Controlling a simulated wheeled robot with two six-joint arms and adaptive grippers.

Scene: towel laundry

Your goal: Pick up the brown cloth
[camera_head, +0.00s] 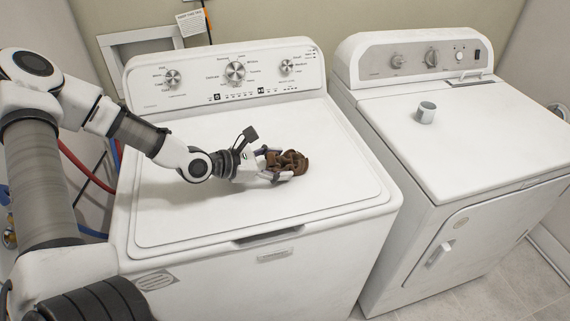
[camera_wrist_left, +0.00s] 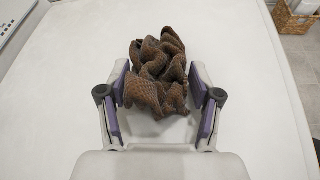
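The brown cloth (camera_head: 291,161) lies crumpled on the closed white lid of the left washing machine (camera_head: 190,215). In the left wrist view the cloth (camera_wrist_left: 160,72) is bunched up, with its near part between the fingers. My left gripper (camera_head: 278,166) is low over the lid at the cloth, and its fingers are spread on both sides of it. In the left wrist view the left gripper (camera_wrist_left: 161,108) is open, with small gaps between the finger pads and the cloth. The far part of the cloth reaches beyond the fingertips. My right gripper is not in view.
A second white machine (camera_head: 470,140) stands at the right with a grey cup (camera_head: 426,112) on its top. The control panel (camera_head: 228,77) rises behind the lid. A wicker basket (camera_wrist_left: 297,17) stands on the floor. The lid around the cloth is clear.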

